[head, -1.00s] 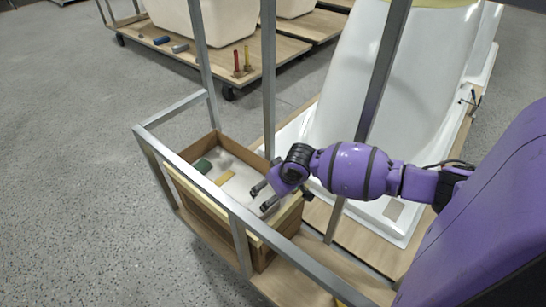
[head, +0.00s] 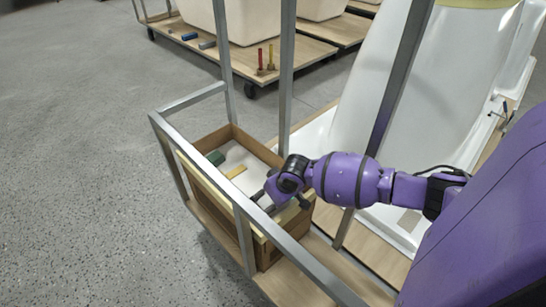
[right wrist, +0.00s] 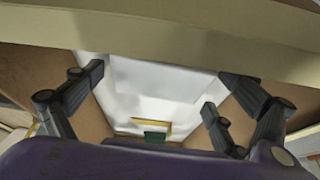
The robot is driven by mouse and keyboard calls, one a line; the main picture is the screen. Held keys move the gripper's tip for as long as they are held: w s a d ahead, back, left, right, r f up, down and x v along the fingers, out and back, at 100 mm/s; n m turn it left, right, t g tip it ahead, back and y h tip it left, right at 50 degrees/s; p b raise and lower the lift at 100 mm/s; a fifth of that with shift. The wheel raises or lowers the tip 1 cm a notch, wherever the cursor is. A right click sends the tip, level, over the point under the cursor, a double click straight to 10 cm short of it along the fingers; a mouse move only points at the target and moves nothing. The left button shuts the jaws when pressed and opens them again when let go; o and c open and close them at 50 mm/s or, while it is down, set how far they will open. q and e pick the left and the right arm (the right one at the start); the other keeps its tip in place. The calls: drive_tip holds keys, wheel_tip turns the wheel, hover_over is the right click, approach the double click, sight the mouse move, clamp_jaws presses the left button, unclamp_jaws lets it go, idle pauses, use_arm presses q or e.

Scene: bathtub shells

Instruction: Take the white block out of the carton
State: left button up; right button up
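The open brown carton (head: 219,138) stands at the lower middle of the head view, inside a metal frame. A large white surface that looks like the white block (head: 232,186) lies in it; its edges are hard to separate from the pale surroundings. My right gripper (head: 262,198) reaches over the carton's right side, fingers pointing down into it. In the right wrist view the fingers of this gripper (right wrist: 158,82) are spread apart, with the white block (right wrist: 155,78) showing between them and nothing gripped. Contact cannot be told. My left gripper is out of view.
A green block (head: 215,158) and a thin yellow piece (head: 236,172) lie at the carton's far side. Metal rails (head: 205,175) and posts (head: 286,75) surround the carton closely. A white tub shell (head: 390,120) stands to the right.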

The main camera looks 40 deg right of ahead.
drive_tip(key=c, duration=0.5)
drive_tip(key=shift+r, duration=0.1)
